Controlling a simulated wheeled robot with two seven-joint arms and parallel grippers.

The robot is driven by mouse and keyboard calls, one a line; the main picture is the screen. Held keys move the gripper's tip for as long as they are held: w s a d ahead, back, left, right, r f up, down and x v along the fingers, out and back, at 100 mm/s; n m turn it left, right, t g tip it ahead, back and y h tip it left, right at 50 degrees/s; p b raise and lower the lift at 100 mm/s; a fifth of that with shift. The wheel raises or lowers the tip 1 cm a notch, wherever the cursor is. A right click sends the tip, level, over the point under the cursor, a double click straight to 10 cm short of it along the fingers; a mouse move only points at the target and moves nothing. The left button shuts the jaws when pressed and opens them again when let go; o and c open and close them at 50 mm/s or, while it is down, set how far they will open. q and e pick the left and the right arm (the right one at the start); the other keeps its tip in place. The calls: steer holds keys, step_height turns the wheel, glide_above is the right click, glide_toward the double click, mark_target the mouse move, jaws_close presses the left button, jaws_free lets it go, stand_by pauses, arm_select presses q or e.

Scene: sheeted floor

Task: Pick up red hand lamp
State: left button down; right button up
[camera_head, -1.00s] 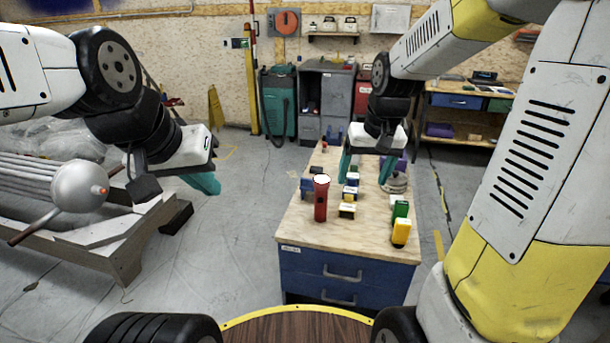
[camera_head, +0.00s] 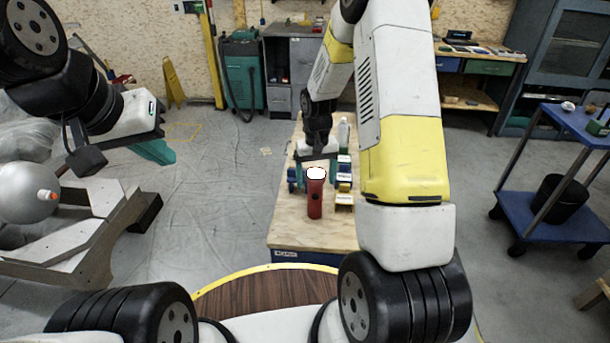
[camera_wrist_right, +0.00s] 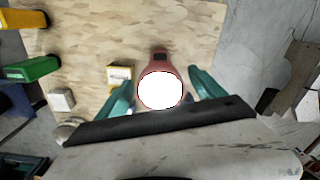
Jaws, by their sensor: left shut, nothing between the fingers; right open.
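The red hand lamp (camera_head: 315,200) stands upright on the wooden top of the workbench (camera_head: 290,228), its round white lens facing up. In the right wrist view the lamp (camera_wrist_right: 162,62) shows between the two teal fingers, with the bright lens nearest the camera. My right gripper (camera_head: 317,158) is open, just behind the lamp's head in the head view; its fingertips (camera_wrist_right: 160,78) lie on either side of the lamp, apart from it as far as I can see. My left gripper (camera_head: 152,150) is shut and empty, away to the left above the floor.
Small boxes (camera_head: 344,187) stand close to the lamp's right. In the wrist view a green block (camera_wrist_right: 32,68), a yellow block (camera_wrist_right: 22,19) and a small yellow-white box (camera_wrist_right: 118,75) stand left of it. A blue trolley (camera_head: 560,210) is at far right.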

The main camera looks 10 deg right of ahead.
mark_target(315, 189)
step_height(315, 189, down, 5)
steer(key=shift+r, duration=0.15)
steer(key=c, duration=1.6)
steer(key=shift+r, duration=0.15)
